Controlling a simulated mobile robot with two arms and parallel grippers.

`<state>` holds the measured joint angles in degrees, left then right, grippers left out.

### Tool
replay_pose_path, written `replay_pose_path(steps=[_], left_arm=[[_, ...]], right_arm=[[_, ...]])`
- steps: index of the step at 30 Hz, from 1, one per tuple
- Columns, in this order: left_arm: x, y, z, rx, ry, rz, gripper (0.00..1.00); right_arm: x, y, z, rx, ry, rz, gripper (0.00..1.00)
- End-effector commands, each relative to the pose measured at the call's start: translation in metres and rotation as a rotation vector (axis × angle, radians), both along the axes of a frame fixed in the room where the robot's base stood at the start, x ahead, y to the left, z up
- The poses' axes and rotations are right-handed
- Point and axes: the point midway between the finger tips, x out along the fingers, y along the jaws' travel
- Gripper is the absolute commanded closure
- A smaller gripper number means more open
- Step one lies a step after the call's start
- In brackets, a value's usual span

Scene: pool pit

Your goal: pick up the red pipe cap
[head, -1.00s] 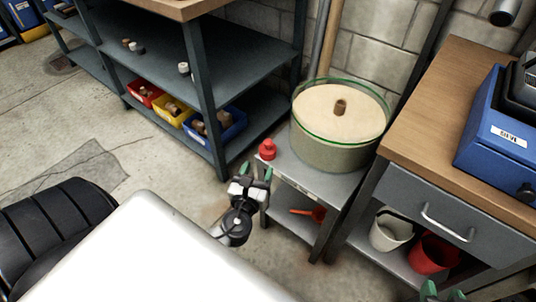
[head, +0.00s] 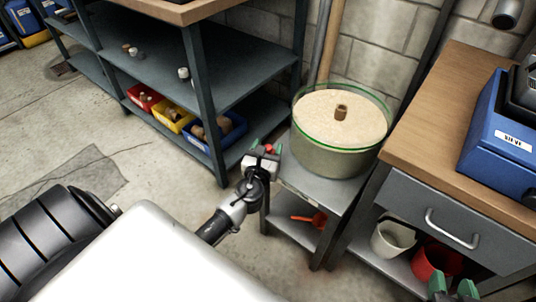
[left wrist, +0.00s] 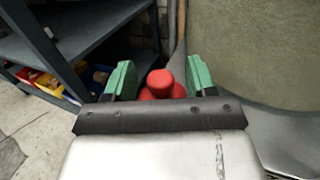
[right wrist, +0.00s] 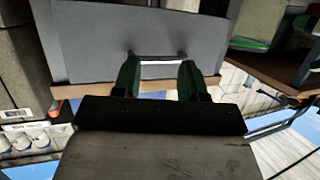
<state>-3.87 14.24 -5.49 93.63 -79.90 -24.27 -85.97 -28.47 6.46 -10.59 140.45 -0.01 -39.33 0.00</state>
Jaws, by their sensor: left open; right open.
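The red pipe cap (left wrist: 160,84) stands between the two green fingers of my left gripper (left wrist: 158,80) in the left wrist view. In the head view the cap (head: 268,148) is mostly hidden behind my left gripper (head: 264,150). It is at the left corner of the small grey metal stand (head: 315,185). The left fingers are open, with a gap visible on each side of the cap. My right gripper (right wrist: 158,80) is open and empty, facing a grey drawer front with a handle; it also shows at the lower right of the head view (head: 454,290).
A large round sand-filled tub (head: 335,150) stands on the stand, close right of the cap. Grey shelving (head: 215,95) with coloured bins is at the left. A workbench (head: 435,110) with a drawer is at the right. A red scoop-like object (head: 308,219) lies on the lower shelf.

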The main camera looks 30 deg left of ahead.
Motion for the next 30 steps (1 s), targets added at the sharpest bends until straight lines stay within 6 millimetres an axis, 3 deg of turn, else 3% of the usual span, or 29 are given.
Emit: replay_pose_path(steps=[2,12,25,30], left_arm=[[0.0,0.0,0.0,0.0,0.0,0.0,0.44],[0.0,0.0,0.0,0.0,0.0,0.0,0.95],[0.0,0.0,0.003,0.0,0.0,0.0,0.97],[0.0,0.0,0.009,0.001,-0.001,0.0,0.97]], right_arm=[[0.0,0.0,0.0,0.0,0.0,0.0,0.57],[0.0,0.0,0.0,0.0,0.002,0.0,0.57],[-0.001,0.0,-0.001,-0.004,0.02,0.0,0.57],[-0.01,-0.005,-0.013,-0.029,0.121,-0.008,0.57]])
